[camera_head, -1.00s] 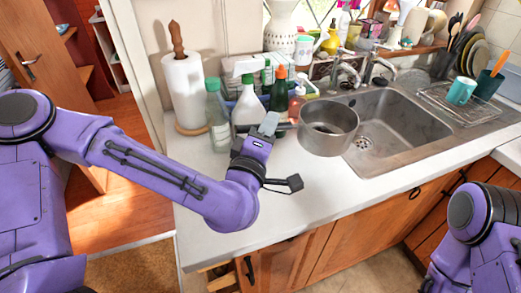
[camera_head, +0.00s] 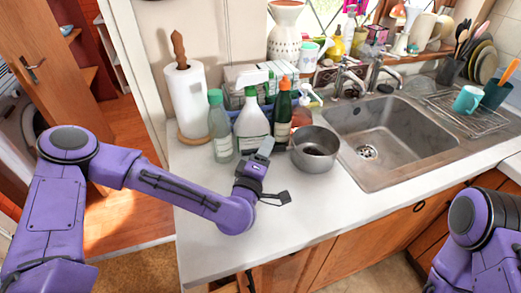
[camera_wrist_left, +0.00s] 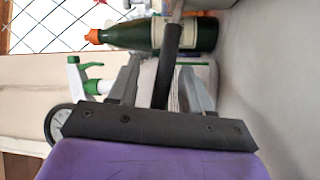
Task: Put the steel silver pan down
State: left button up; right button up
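The steel silver pan (camera_head: 316,158) sits upright, apparently on the white counter, just left of the sink. Its handle points left toward my left gripper. My left gripper (camera_head: 265,148) is at the handle, low over the counter. In the left wrist view its two grey fingers stand apart, with the dark handle (camera_wrist_left: 169,75) between them and a visible gap beside it. The handle is mostly hidden behind the gripper in the head view. My right arm shows at the lower right, but its gripper is out of view.
A white spray bottle (camera_head: 251,125), a dark green bottle (camera_head: 283,112) and a clear bottle (camera_head: 220,130) stand close behind the left gripper. A paper towel roll (camera_head: 187,100) stands further left. The sink (camera_head: 395,135) is right of the pan. The front counter (camera_head: 300,205) is clear.

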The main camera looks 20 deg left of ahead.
pick_arm(q)
jog(key=shift+d, duration=0.1)
jog(key=shift+s+f, duration=0.2)
jog(key=s, duration=0.2)
jog(key=s+b, duration=0.1)
jog(key=s, duration=0.1)
jog(key=s+b, duration=0.1)
jog(key=s, duration=0.1)
jog(key=shift+s+a+f, duration=0.1)
jog(key=shift+a, duration=0.15)
jog(key=s+p, duration=0.4)
jog(key=shift+s+r+p, duration=0.15)
jog(key=shift+r+p, duration=0.05)
jog(key=shift+p, duration=0.2)
jog(key=shift+s+a+f, duration=0.1)
jog(key=shift+s+f, duration=0.15)
jog(key=shift+s, duration=0.2)
jog(key=shift+f, duration=0.1)
